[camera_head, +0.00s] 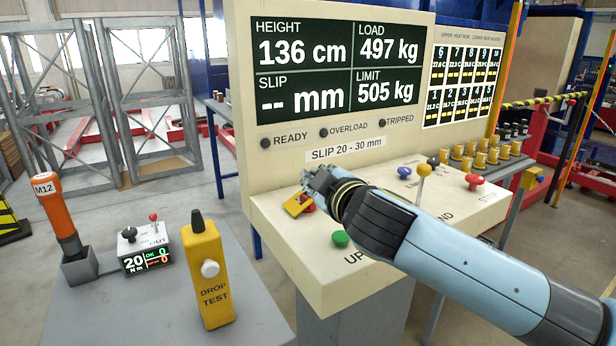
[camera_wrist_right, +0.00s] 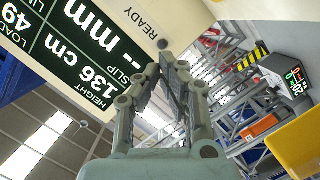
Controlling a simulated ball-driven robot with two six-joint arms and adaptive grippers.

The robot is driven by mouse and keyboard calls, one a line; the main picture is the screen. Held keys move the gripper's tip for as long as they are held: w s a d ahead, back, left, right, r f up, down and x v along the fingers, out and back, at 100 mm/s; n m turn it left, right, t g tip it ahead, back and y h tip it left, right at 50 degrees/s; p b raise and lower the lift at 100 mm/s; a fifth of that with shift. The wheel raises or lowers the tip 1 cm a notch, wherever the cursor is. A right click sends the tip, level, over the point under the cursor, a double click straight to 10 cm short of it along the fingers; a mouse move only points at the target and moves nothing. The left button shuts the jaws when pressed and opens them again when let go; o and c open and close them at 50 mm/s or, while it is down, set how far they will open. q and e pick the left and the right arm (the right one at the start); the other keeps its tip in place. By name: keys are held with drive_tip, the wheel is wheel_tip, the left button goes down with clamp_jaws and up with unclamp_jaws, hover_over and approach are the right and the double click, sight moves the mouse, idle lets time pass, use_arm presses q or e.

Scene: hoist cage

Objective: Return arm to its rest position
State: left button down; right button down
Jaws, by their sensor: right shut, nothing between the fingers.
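My right gripper (camera_head: 318,182) is above the left part of the cream control desk (camera_head: 275,215), in front of the display panel. Its fingers look shut and empty; in the right wrist view the fingertips (camera_wrist_right: 172,62) come close together. A yellow flap (camera_head: 296,204) and a red button (camera_head: 309,207) sit just below and beside it, partly hidden; I cannot tell whether it touches them. My blue and black right arm reaches in from the lower right and covers part of the desk and its labels. My left gripper is not in view.
The display (camera_head: 337,65) reads height 136 cm, load 497 kg, limit 505 kg. A green button (camera_head: 340,238), blue knob (camera_head: 404,173), yellow-topped lever (camera_head: 424,171) and red knob (camera_head: 474,180) stand near my arm. The yellow drop-test box (camera_head: 208,275) stands on the grey table at left.

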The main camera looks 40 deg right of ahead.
drive_tip(key=s+a+f+m+g, duration=0.1)
drive_tip(key=s+f, duration=0.1)
drive_tip(key=s, duration=0.1)
drive_tip(key=s+a+f+m+g, duration=0.1)
drive_tip(key=s+f+g, duration=0.1)
drive_tip(key=s, duration=0.1)
drive_tip(key=s+a+f+m+g+y, duration=0.1)
drive_tip(key=s+f+g, duration=0.1)
drive_tip(key=s+f, duration=0.1)
drive_tip(key=shift+s+a+f, duration=0.1)
drive_tip(key=shift+s+a, duration=0.1)
drive_tip(key=shift+s, duration=0.05)
drive_tip(key=s+a+f+m+g+y, duration=0.1)
drive_tip(key=s+a+f+g+y, duration=0.15)
drive_tip(key=s+a, duration=0.35)
drive_tip(key=s+a+f+g+y, duration=0.2)
drive_tip(key=s+a+g, duration=0.2)
drive_tip(key=s, duration=0.5)
wheel_tip(320, 180, down, 28)
drive_tip(key=s+d+f+g+b, duration=0.1)
drive_tip(key=s+d+b, duration=0.1)
drive_tip(key=d+b, duration=0.1)
drive_tip(key=s+f+g+b, duration=0.1)
drive_tip(key=s+f+b, duration=0.1)
drive_tip(key=s+f, duration=1.5)
drive_tip(key=shift+s+d+f+m, duration=0.3)
drive_tip(key=shift+s+d+f, duration=0.1)
drive_tip(key=shift+f, duration=0.2)
